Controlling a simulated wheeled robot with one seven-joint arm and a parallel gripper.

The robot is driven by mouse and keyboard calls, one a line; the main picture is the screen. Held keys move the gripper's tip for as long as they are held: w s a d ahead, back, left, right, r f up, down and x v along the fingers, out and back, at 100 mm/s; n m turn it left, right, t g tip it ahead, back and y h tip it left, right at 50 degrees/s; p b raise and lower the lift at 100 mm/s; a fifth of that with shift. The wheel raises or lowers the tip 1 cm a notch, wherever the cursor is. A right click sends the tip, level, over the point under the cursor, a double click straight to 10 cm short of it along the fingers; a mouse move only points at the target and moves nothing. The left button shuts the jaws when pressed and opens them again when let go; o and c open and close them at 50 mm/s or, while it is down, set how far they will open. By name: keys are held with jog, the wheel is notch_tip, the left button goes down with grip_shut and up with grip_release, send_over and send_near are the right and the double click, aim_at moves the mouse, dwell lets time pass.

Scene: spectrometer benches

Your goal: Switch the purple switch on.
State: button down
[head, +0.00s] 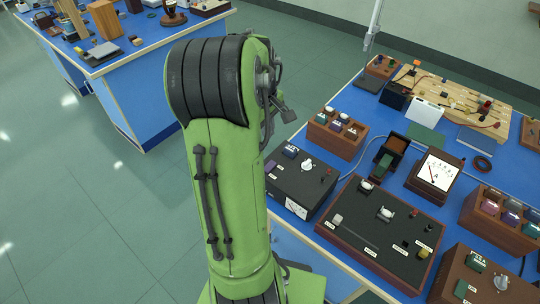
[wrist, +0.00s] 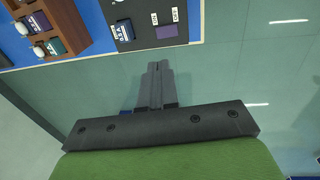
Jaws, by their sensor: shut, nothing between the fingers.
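In the wrist view, a flat purple piece (wrist: 167,31), which looks like the purple switch, sits on a dark panel (wrist: 142,38) near the bench edge at the top. White ON and OFF labels are beside it. I cannot tell which way it is set. My gripper (wrist: 158,68) is shut and empty. Its fingertips point toward the bench edge, and in the picture they lie below the purple piece, apart from it, with floor behind them.
A wooden rack (wrist: 84,26) with coloured blocks stands left of the panel in the wrist view. In the head view, the right-hand blue bench (head: 345,98) is crowded with boxes, meters and a large dark control panel (head: 376,243). Open floor (head: 90,220) lies left of my arm.

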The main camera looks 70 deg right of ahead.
aim_at(272, 163)
jog(key=shift+w, duration=0.15)
jog(key=f+b, duration=0.1)
jog(key=f, duration=0.3)
jog(key=d+f, duration=0.1)
jog(key=f, duration=0.4)
jog(key=f+b, duration=0.1)
jog(key=f, duration=0.3)
jog(key=shift+s+d+f+b, duration=0.35)
jog(key=shift+s+f, duration=0.05)
